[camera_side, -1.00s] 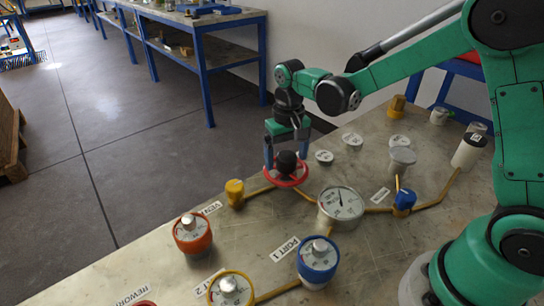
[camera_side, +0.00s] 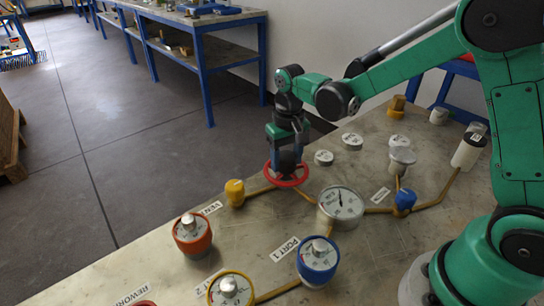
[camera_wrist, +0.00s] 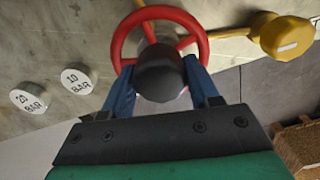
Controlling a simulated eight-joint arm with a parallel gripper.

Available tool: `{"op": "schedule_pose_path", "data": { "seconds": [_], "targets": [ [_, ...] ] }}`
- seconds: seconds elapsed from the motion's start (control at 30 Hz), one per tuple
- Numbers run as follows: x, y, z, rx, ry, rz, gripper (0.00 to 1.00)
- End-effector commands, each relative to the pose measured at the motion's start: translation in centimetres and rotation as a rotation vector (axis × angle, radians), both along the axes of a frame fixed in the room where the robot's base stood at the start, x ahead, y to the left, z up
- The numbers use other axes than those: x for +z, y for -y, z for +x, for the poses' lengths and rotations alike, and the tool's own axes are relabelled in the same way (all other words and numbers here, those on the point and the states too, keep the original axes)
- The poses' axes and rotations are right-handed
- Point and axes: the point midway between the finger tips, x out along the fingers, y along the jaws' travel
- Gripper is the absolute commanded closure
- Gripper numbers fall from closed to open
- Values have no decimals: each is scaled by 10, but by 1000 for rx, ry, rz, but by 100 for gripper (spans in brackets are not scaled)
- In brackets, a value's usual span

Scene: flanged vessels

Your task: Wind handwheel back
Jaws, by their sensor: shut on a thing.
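The red handwheel (camera_side: 301,181) sits at the far edge of the metal bench, left of and behind the round gauge, on a brass-coloured pipe. Its red rim, spokes and black centre knob show large in the wrist view (camera_wrist: 158,13). My gripper (camera_side: 286,166) points down over the wheel. In the wrist view its two blue fingers (camera_wrist: 158,72) flank the black knob, one on each side, and are shut on it. The fingertips are partly hidden behind the knob. The white-faced gauge (camera_side: 341,206) stands front right of the wheel with its needle near the top.
A yellow-capped fitting (camera_side: 235,192) stands close left of the wheel. A blue valve knob (camera_side: 404,200) is to the right. Several loose weights, including one marked 10 BAR (camera_wrist: 77,79), lie behind. Orange (camera_side: 192,236) and blue (camera_side: 318,261) ringed vessels stand in front.

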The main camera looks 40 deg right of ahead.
Motion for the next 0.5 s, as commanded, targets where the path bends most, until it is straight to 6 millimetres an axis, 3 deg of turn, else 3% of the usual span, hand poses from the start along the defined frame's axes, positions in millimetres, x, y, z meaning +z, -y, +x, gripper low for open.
{"op": "schedule_pose_path", "data": {
  "seconds": [0.5],
  "targets": [
    [0,0,0,402,-1,0,98]
  ]
}}
